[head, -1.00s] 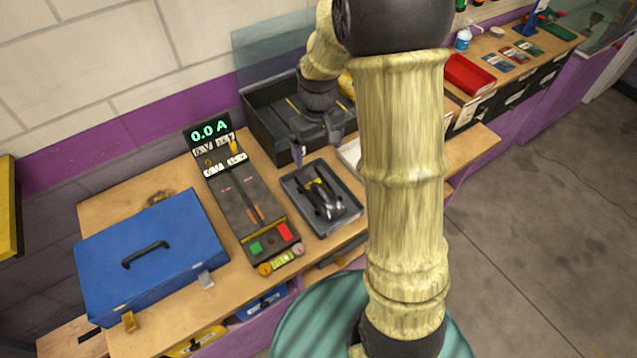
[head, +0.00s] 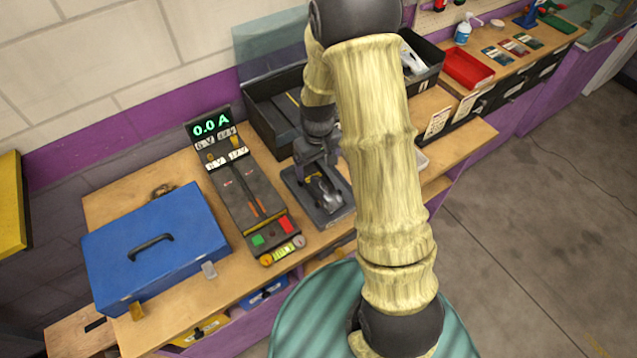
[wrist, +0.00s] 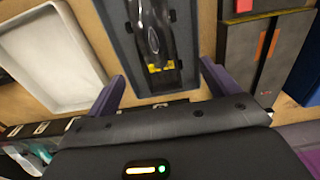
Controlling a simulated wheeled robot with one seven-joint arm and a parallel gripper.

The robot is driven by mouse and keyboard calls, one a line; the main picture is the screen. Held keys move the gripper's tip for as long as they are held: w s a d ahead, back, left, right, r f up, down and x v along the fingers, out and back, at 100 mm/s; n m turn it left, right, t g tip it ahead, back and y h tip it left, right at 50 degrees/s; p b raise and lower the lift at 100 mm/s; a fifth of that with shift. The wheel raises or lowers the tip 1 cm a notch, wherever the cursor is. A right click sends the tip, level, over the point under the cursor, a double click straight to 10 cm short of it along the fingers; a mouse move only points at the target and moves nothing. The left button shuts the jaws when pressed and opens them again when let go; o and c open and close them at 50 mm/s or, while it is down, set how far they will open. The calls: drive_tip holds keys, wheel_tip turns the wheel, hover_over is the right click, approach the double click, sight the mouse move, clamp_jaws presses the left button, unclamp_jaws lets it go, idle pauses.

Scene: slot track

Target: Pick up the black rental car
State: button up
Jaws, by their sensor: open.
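The black rental car (head: 328,194) lies in a grey tray (head: 341,217) on the wooden bench, partly hidden by my gripper in the head view. In the wrist view the car (wrist: 156,32) has a glossy dark body with a yellow part at its near end, and the tray (wrist: 122,42) shows around it. My gripper (head: 316,165) is over the tray in the head view. In the wrist view my gripper (wrist: 163,72) is open, with one finger on each side of the tray's width. Nothing is between the fingers, and contact with the car does not show.
A slot track with a 0.0 A display (head: 210,124) stands left of the tray. A blue case (head: 150,250) lies farther left. A black open bin (head: 262,122) stands behind. A white tray (wrist: 48,60) is beside the grey tray in the wrist view.

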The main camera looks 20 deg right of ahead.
sight(318, 180)
drive_tip(key=shift+f+p, duration=0.4)
drive_tip(key=shift+f, duration=1.45)
drive_tip(key=shift+w+d+f+p, duration=0.1)
drive_tip(key=shift+w+f+p, duration=0.05)
drive_tip(key=shift+f+p, duration=0.6)
drive_tip(key=shift+w+f+p, duration=0.2)
drive_tip(key=shift+f+p, duration=0.5)
drive_tip(key=shift+f, duration=1.15)
drive_tip(key=c, duration=1.2)
